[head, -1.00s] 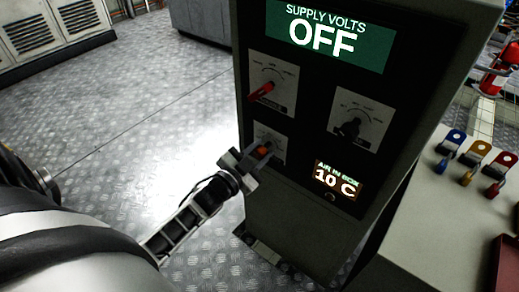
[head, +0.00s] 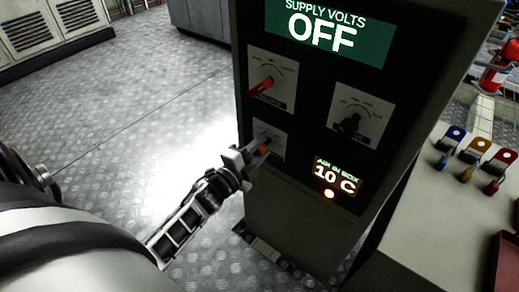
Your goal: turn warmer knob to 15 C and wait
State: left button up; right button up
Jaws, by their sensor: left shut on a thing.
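The control cabinet (head: 300,225) stands in the middle of the head view. My left gripper (head: 262,150) is at its lower left dial plate (head: 272,133), shut on an orange knob (head: 263,150), which I take to be the warmer knob. The fingers hide most of the knob, and its scale is too small to read. The "AIR IN BOX" display (head: 336,178) reads 10 C. A small round lamp (head: 329,194) below it glows. My right gripper is not in view.
Above are a red-handled switch (head: 262,87) and a black knob (head: 350,124). The "SUPPLY VOLTS" display (head: 328,33) reads OFF. The floor at left is clear.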

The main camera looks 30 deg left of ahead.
pick_arm(q)
jog(key=shift+f, duration=0.1)
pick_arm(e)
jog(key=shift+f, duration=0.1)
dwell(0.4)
pick_arm(q)
jog(key=o, duration=1)
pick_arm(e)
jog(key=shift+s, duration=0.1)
pick_arm(q)
jog(key=shift+s, duration=0.1)
jog(key=s, duration=1)
jog(key=s+a, duration=0.1)
jog(key=s, duration=0.4)
jog(key=shift+s+a, duration=0.1)
jog(key=shift+s, duration=0.3)
